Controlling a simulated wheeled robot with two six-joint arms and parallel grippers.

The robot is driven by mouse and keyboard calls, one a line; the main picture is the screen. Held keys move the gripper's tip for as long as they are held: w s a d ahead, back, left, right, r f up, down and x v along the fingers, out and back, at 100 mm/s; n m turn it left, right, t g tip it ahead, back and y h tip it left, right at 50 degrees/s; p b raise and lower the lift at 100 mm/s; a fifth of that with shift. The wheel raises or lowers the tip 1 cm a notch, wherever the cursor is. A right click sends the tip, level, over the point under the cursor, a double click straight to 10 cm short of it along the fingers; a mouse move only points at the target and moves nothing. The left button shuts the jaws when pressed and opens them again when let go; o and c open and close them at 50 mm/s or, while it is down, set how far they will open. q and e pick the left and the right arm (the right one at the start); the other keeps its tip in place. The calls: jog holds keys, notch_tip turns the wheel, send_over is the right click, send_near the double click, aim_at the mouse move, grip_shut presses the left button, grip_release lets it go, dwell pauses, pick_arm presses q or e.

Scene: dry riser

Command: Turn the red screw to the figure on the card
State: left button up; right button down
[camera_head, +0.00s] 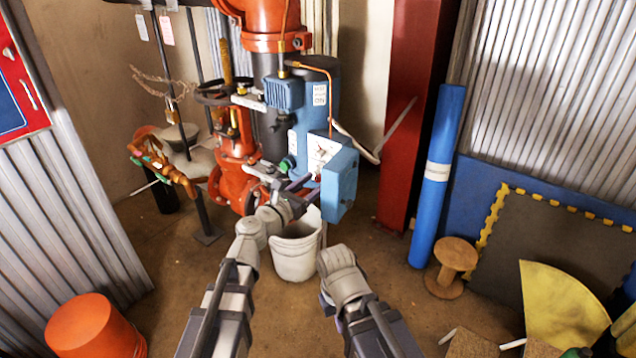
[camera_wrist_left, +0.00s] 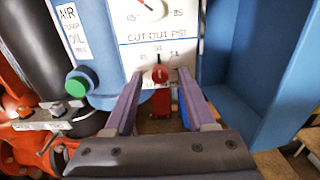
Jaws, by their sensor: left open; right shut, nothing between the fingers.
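The red screw (camera_wrist_left: 160,74) sits on a white plate (camera_wrist_left: 142,52) marked "CUT OUT PSI", with a small scale around it; its figures are too small to read surely. My left gripper (camera_head: 308,184) is open in front of the plate, beside the blue box. In the left wrist view its purple fingers (camera_wrist_left: 156,92) stand on either side of the screw, with gaps. A red part shows below the screw head. My right gripper (camera_head: 326,302) is low at the front, shut and empty, its fingers mostly hidden. I cannot tell which paper is the card.
The blue box's open cover (camera_head: 341,184) stands right of the plate. A white bucket (camera_head: 296,256) is below. Red pipework (camera_head: 236,182) is to the left. Two hanging tags (camera_head: 142,27) are at upper left. An orange bucket (camera_head: 92,328) and a wooden spool (camera_head: 455,262) stand on the floor.

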pick_arm(q)
grip_shut()
dwell(0.4)
